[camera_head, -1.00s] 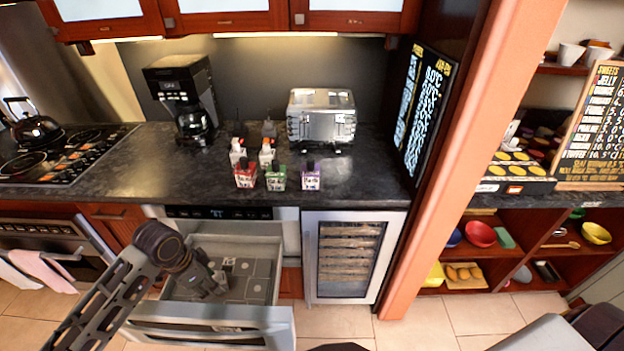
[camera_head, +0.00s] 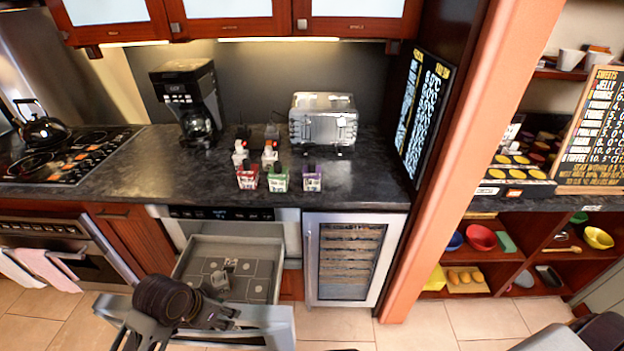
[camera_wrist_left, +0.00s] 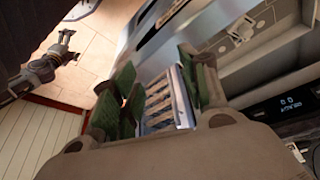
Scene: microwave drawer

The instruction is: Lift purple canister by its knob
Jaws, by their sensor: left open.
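My left gripper (camera_head: 224,300) is low at the open drawer's front, well below and left of the purple canister. It is open and empty; its green-padded fingers show apart in the left wrist view (camera_wrist_left: 158,100), and no canister shows there.
The open drawer (camera_head: 203,245) holds a small grey object (camera_head: 230,265). White-topped bottles (camera_head: 269,154) stand behind the canisters. A toaster (camera_head: 323,121) is behind right, a coffee maker (camera_head: 188,103) behind left. The counter (camera_head: 365,185) is clear right of the purple canister.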

